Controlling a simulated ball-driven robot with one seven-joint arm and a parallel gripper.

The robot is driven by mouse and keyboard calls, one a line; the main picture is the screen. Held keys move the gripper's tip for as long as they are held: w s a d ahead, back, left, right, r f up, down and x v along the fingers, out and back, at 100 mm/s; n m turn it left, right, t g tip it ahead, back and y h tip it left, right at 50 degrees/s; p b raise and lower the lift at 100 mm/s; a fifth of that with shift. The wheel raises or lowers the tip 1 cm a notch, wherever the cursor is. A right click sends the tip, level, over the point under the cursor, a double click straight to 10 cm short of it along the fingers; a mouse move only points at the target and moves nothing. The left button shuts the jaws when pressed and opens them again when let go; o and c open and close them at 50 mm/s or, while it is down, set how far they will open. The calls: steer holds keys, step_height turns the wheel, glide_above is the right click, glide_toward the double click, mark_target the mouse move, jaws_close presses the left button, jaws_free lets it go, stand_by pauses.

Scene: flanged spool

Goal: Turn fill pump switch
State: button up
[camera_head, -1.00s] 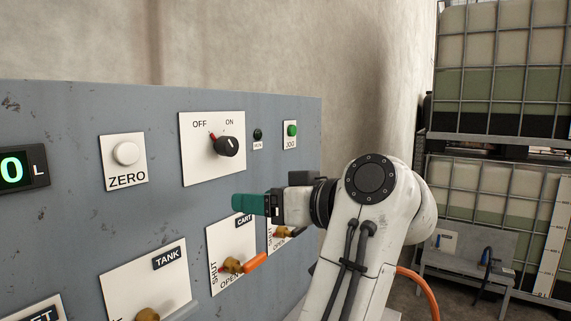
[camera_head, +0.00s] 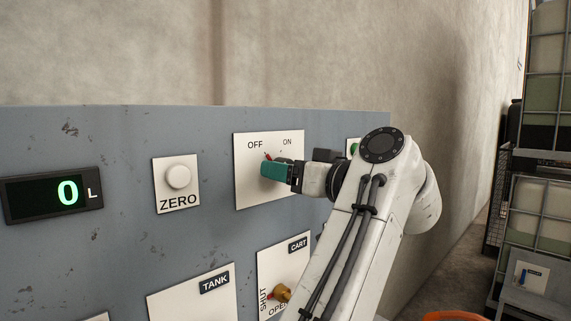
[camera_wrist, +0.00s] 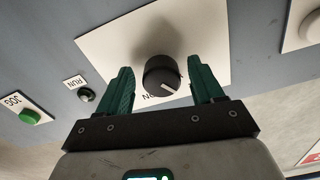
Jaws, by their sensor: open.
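The fill pump switch is a black rotary knob on a white plate (camera_head: 248,181) marked OFF and ON. In the head view its red pointer tip shows toward OFF, and my gripper (camera_head: 268,172) hides most of the knob. In the wrist view the black knob (camera_wrist: 162,74) sits between the two green fingers of my gripper (camera_wrist: 163,80). The fingers are open, one on each side of the knob. A gap shows on the left side; the right finger is close, and I cannot tell whether it touches.
A white ZERO button (camera_head: 178,177) and a display reading 0 L (camera_head: 52,193) are to the left. The green JOG button (camera_wrist: 30,116) and RUN lamp (camera_wrist: 87,95) are beside the switch plate. TANK (camera_head: 214,283) and CART (camera_head: 298,245) valve plates are below.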

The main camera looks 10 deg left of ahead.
steer(key=shift+w+a, duration=0.3)
steer(key=shift+a, duration=0.15)
steer(key=c, duration=1.1)
